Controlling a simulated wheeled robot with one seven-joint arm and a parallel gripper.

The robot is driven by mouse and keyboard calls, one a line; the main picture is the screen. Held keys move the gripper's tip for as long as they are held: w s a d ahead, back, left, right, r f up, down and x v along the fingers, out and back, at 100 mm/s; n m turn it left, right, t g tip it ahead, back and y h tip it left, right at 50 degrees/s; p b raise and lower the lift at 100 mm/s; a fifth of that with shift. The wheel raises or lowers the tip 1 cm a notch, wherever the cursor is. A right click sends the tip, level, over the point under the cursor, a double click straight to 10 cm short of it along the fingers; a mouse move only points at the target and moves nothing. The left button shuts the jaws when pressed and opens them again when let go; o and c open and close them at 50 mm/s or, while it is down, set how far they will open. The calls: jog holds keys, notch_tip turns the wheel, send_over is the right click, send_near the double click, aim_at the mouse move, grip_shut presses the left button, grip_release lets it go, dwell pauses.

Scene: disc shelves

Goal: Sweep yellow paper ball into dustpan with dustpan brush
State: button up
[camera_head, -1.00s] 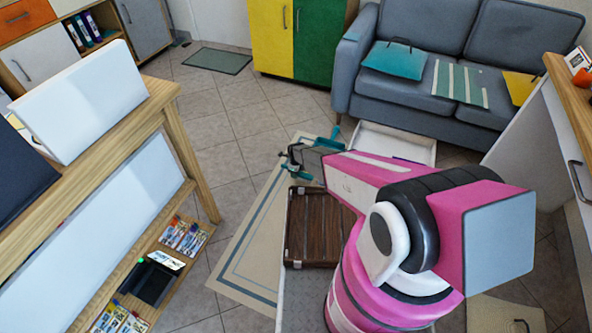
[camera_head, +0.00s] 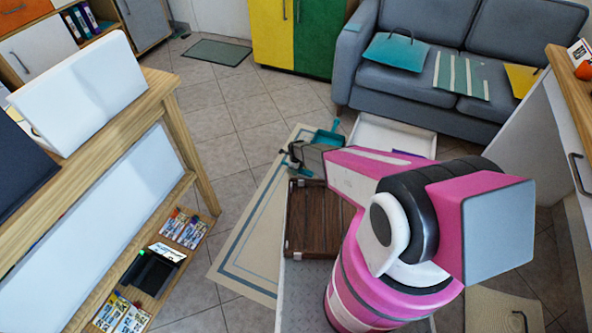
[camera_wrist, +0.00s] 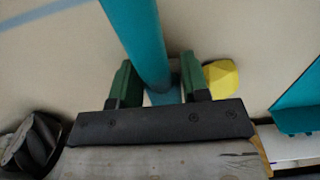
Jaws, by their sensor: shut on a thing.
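My gripper (camera_wrist: 158,68) is shut on the teal dustpan brush (camera_wrist: 136,36), with its green fingers on either side of the handle. The yellow paper ball (camera_wrist: 221,77) lies on the pale mat just right of the right finger, partly hidden by it. Part of the teal dustpan (camera_wrist: 302,101) shows at the right edge of the wrist view, right of the ball. In the head view my gripper (camera_head: 296,157) is low over the mat, beside the dustpan (camera_head: 328,137). A teal part of the brush (camera_head: 304,172) shows below the gripper. The ball is not visible there.
The beige mat (camera_head: 238,262) with blue border lines lies on the tiled floor. A white open box (camera_head: 375,133) stands behind the dustpan, before the grey sofa (camera_head: 420,75). A wooden shelf unit (camera_head: 195,165) stands left. Open floor lies between the shelf and mat.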

jog(key=shift+w+d, duration=0.65)
jog(key=shift+w, duration=1.05)
jog(key=shift+w+d, duration=0.6)
jog(key=shift+w, duration=1.1)
jog(key=shift+w+d, duration=0.65)
jog(key=shift+w, duration=1.05)
jog(key=shift+r, duration=0.1)
notch_tip(320, 180, up, 10)
jog(key=s+a, duration=0.1)
jog(key=s, duration=0.1)
jog(key=shift+s, duration=0.4)
